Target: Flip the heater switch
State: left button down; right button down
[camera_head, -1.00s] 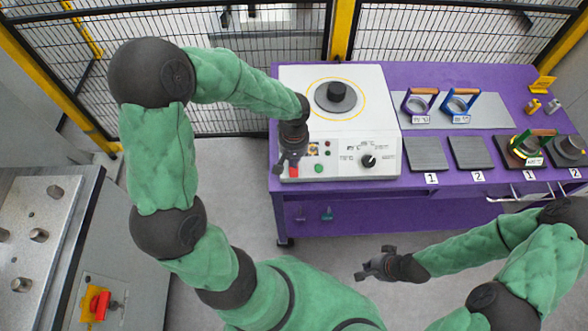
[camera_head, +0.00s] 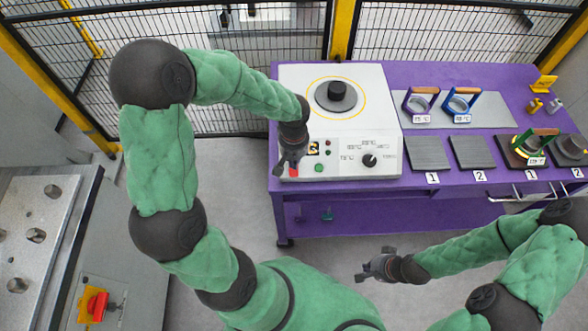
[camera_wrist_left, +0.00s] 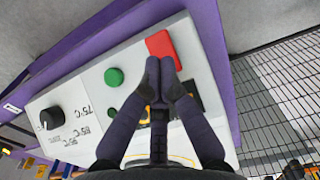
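The white heater (camera_head: 345,110) stands on the purple table, with a dark round plate on top. Its front panel carries a red square part (camera_head: 294,171), a green button (camera_head: 319,168), a black dial (camera_head: 369,160) with temperature labels, and a small black-and-yellow element (camera_head: 313,148). My left gripper (camera_head: 285,168) is over the panel's left end. In the left wrist view its fingertips (camera_wrist_left: 160,68) are together, beside the red part (camera_wrist_left: 163,47); contact is unclear. The fingers partly hide the black-and-yellow element. My right gripper (camera_head: 370,265) hangs in front of the table, away from the heater, its opening unclear.
The purple table (camera_head: 435,75) also holds an orange-handled purple holder (camera_head: 420,103), a blue holder (camera_head: 459,104), and numbered dark pads (camera_head: 428,153). A mesh fence (camera_head: 225,110) stands behind. A grey cabinet (camera_head: 130,255) with a red rotary switch (camera_head: 97,304) is at left.

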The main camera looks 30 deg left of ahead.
pick_arm(q)
jog(key=shift+f+b, duration=1)
jog(key=shift+f, duration=0.1)
dwell(0.6)
jog(key=shift+r, duration=0.15)
notch_tip(320, 180, up, 7)
jog(key=p, duration=0.5)
dwell(0.3)
dwell(0.4)
jog(key=s+d+f+m+h, duration=0.1)
jog(key=s+d+f, duration=0.2)
jog(key=f, duration=0.5)
jog(key=s+d+f+m+h, duration=0.1)
jog(key=s+d+f, duration=0.3)
jog(key=d+f, duration=0.2)
jog(key=s+d+f+m+h, duration=0.2)
jog(key=s+d+f, duration=0.2)
jog(key=f, duration=0.5)
jog(key=shift+s+d+f, duration=0.15)
jog(key=shift+d+f, duration=0.25)
jog(key=shift+d, duration=0.35)
